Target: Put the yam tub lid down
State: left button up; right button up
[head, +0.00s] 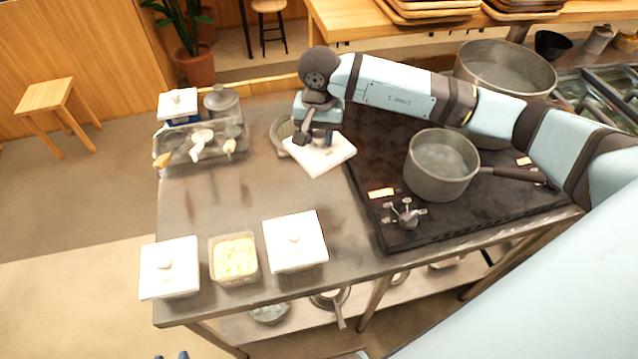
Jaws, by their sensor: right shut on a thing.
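The yam tub lid (332,158) is a white square plate. My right gripper (318,138) is shut on it near the back of the metal counter, by the stove's left edge. The open yam tub (213,274), with pale yellow pieces inside, stands at the counter's front between two white-lidded tubs. Only small blue tips, apparently of my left gripper (172,356), show at the bottom edge.
White-lidded tubs (170,280) (296,258) flank the yam tub. A utensil tray (180,152) stands back left. The black stove (375,170) holds a grey pot (440,180) with a handle. The counter's middle (225,200) is clear.

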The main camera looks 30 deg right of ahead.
notch_tip(320, 180, down, 12)
jog(key=shift+f+p, duration=0.1)
jog(key=shift+p, duration=0.85)
notch_tip(320, 180, down, 4)
jog(key=shift+s+f+p, duration=0.1)
jog(key=shift+p, duration=0.25)
jog(key=shift+f, duration=0.2)
jog(key=shift+f+b, duration=0.2)
jog(key=shift+b, duration=0.15)
jog(key=o, duration=0.9)
jog(key=shift+r, duration=0.1)
jog(key=shift+r, duration=0.1)
